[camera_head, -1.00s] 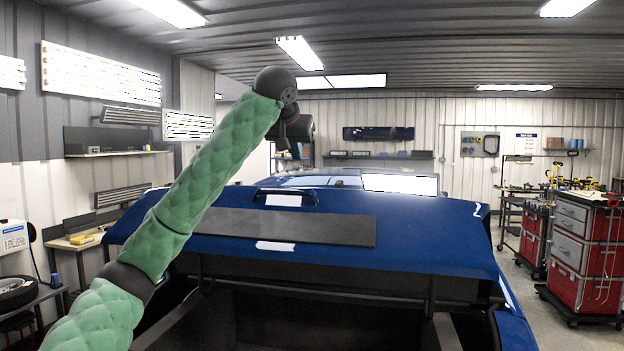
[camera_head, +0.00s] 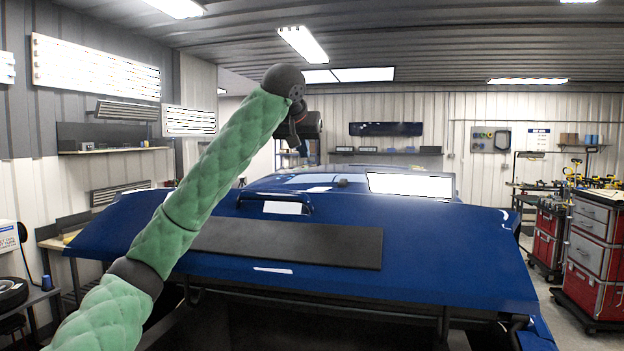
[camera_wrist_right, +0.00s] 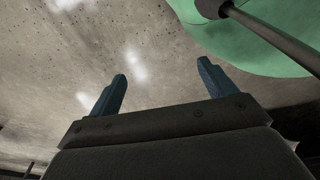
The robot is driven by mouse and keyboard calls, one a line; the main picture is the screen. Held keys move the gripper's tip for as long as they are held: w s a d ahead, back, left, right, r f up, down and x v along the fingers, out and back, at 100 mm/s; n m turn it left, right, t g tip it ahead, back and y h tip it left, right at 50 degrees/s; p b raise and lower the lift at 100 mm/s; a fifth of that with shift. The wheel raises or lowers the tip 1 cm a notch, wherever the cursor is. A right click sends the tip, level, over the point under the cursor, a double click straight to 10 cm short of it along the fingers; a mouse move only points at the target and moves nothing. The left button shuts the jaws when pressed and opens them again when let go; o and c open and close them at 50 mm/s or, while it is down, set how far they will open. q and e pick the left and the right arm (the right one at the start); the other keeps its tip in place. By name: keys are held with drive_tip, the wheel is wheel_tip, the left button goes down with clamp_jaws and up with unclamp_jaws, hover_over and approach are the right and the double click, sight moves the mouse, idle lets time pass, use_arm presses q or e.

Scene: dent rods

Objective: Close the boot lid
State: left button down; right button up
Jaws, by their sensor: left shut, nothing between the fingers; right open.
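The blue boot lid (camera_head: 440,235) of the car fills the middle of the head view. It is partly open, tilted above the dark boot opening (camera_head: 290,325). A dark flat strip (camera_head: 290,243) lies across its outer face, and a handle-like bar (camera_head: 275,198) sits near its far edge. My green left arm reaches up across the lid's left side. My left gripper (camera_head: 304,147) is shut and empty beyond the arm's dark wrist, above the lid's far part; its fingers are small and partly hidden. My right gripper (camera_wrist_right: 162,72) shows open and empty in the right wrist view.
Red and grey tool cabinets (camera_head: 597,255) stand at the right. A workbench (camera_head: 50,240) and wall shelves stand at the left. The car's roof and rear window (camera_head: 410,184) lie beyond the lid. In the right wrist view a green padded part (camera_wrist_right: 255,40) is close at the upper right.

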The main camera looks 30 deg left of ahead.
use_arm(q)
drive_tip(key=p, duration=0.5)
hover_over(306, 189)
drive_tip(key=w, duration=0.3)
drive_tip(key=f, duration=0.4)
drive_tip(key=shift+s+a+f, duration=0.2)
drive_tip(key=shift+s+a, duration=0.05)
drive_tip(key=shift+a, duration=0.05)
drive_tip(key=shift+p+x, duration=0.45)
drive_tip(key=shift+x, duration=0.35)
drive_tip(key=shift+s+f+p, duration=0.35)
drive_tip(key=shift+s+f, duration=0.05)
drive_tip(key=shift+s, duration=0.05)
drive_tip(key=shift+s+d+f+p, duration=0.15)
drive_tip(key=shift+s+f+p, duration=0.35)
drive_tip(key=shift+s+d+f+p, duration=0.15)
drive_tip(key=shift+s, duration=0.25)
drive_tip(key=shift+s+d+f+p, duration=0.1)
drive_tip(key=shift+s+d+p, duration=0.05)
drive_tip(key=shift+s, duration=0.2)
drive_tip(key=shift+f, duration=0.1)
use_arm(e)
drive_tip(key=s+d+r, duration=0.2)
drive_tip(key=s+r, duration=0.1)
drive_tip(key=s, duration=0.8)
drive_tip(key=shift+s+g, duration=0.2)
drive_tip(key=shift+g, duration=0.2)
